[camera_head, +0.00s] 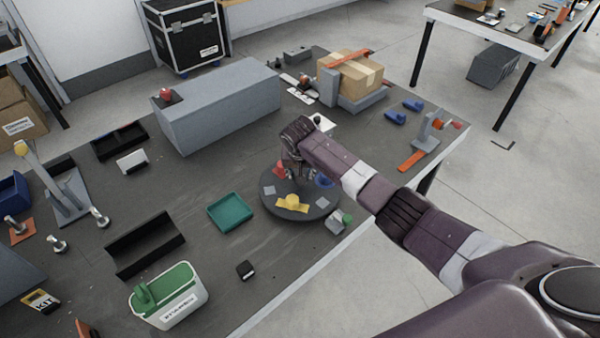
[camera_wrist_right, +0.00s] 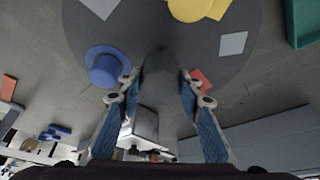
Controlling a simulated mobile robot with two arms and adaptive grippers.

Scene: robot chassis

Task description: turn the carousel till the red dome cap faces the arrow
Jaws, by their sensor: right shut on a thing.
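The carousel (camera_head: 305,211) is a dark round disc near the table's front edge; part of it also shows in the wrist view (camera_wrist_right: 150,25). The red dome cap (camera_head: 279,169) sits on its far left side, mostly hidden in the wrist view except a red sliver (camera_wrist_right: 202,78). A yellow cap (camera_head: 292,201) is at the near side and a blue cap (camera_wrist_right: 106,68) at the right. My right gripper (camera_head: 298,176) reaches down over the disc's middle, its fingers shut on the dark central knob (camera_wrist_right: 160,72). I cannot make out the arrow. My left gripper is out of view.
A teal tray (camera_head: 229,211) lies left of the carousel. A grey block with a green knob (camera_head: 347,217) stands close by at the right front. A long grey box (camera_head: 222,105) stands behind. A small black cube (camera_head: 245,270) lies towards the table's front edge.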

